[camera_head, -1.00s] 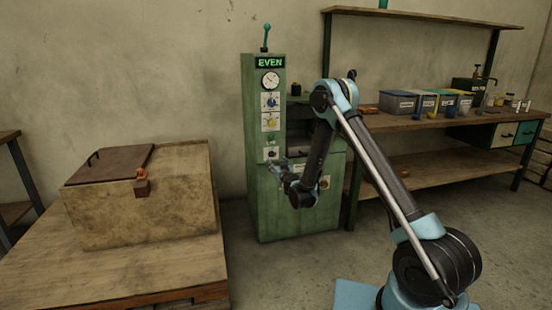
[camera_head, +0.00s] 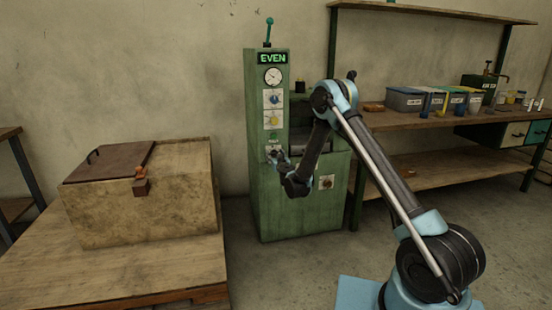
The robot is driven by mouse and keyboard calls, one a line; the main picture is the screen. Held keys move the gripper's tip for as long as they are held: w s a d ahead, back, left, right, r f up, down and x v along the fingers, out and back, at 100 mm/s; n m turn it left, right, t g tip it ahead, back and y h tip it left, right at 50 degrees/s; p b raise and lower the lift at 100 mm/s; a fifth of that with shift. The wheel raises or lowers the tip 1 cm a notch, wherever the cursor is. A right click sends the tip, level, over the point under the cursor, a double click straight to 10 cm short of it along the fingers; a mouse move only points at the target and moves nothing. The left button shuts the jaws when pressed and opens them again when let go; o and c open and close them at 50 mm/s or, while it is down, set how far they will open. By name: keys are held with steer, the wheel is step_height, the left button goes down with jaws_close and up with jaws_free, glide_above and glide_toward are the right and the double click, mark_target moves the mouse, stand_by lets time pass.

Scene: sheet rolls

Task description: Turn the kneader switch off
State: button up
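The kneader is a tall green machine (camera_head: 267,205) against the wall, with a lit green "EVEN" sign (camera_head: 272,58), a round gauge (camera_head: 273,76), a blue knob (camera_head: 274,99) and a yellow knob (camera_head: 274,119) on its front column. A small switch plate (camera_head: 273,139) sits below the yellow knob; its position is too small to read. My gripper (camera_head: 274,156) is at the column front just below that plate, small and dark. I cannot tell whether it touches the switch or whether its fingers are open. Another small plate with a dark knob (camera_head: 326,182) is on the lower right front.
A lidded box (camera_head: 150,205) stands on a low wooden table (camera_head: 100,268) at left. A workbench (camera_head: 425,119) with several bins (camera_head: 405,99) is at right. Bare floor lies between the table and the machine.

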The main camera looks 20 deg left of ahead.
steer(key=c, duration=0.9)
steer(key=shift+w+d, duration=0.1)
steer(key=n, duration=1.7)
steer(key=shift+n, duration=0.3)
steer(key=o, duration=1.1)
steer(key=shift+c, duration=0.2)
